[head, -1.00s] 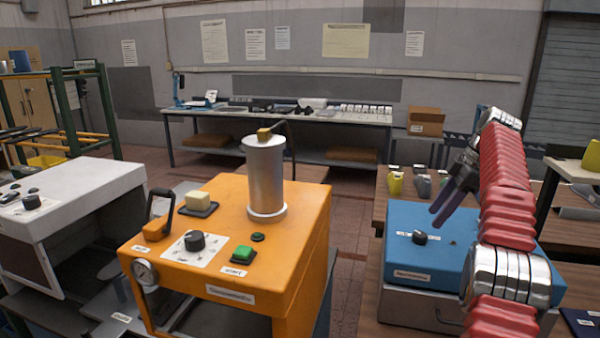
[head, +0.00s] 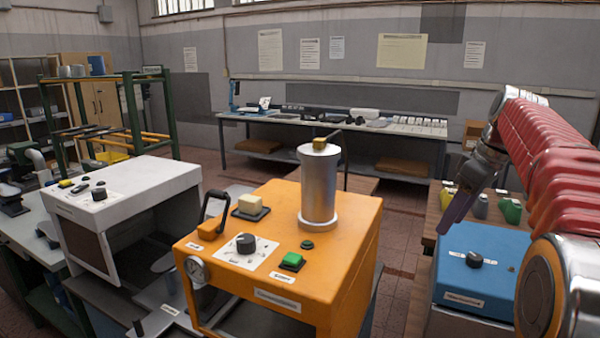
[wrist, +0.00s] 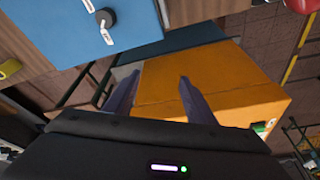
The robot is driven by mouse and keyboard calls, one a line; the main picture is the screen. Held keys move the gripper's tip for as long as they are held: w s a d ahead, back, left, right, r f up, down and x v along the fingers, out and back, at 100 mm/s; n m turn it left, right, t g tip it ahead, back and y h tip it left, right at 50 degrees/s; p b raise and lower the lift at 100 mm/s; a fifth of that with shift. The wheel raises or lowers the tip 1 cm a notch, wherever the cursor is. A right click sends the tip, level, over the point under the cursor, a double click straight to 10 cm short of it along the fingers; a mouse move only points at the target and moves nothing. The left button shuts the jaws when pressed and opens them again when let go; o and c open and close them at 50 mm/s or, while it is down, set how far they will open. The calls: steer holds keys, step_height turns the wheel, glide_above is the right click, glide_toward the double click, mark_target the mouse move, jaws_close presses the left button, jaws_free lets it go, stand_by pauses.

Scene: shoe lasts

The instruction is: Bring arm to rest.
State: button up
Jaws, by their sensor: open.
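My gripper (head: 462,197) is at the right in the head view, at the end of my red and chrome arm. Its dark fingers point down and to the left, just left of and above the blue machine (head: 480,262). In the wrist view my gripper (wrist: 157,90) shows two fingers spread apart with nothing between them. Beyond the fingers are the side of the orange machine (wrist: 215,75) and, at the upper left, the blue machine (wrist: 75,30) with its black knob. I see nothing touching the fingers.
The orange machine (head: 330,250) with a silver cylinder (head: 318,185) stands at centre. A white machine (head: 135,185) is at left. Small yellow, grey and green items (head: 510,210) stand behind the blue machine. A long bench (head: 330,126) runs along the back wall. Open floor lies between.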

steer(key=s+a+f+m+t+h, duration=0.1)
steer(key=s+a+f+m, duration=0.25)
steer(key=s+a, duration=0.6)
steer(key=s+a+f+m+t+h, duration=0.1)
steer(key=s+a+f+m, duration=0.4)
steer(key=s, duration=0.7)
steer(key=s+a+f+t, duration=0.1)
steer(key=s+a+f, duration=0.2)
steer(key=s+f, duration=0.3)
steer(key=shift+s+a+f+n, duration=0.3)
steer(key=shift+s+n, duration=0.05)
steer(key=shift+s, duration=0.3)
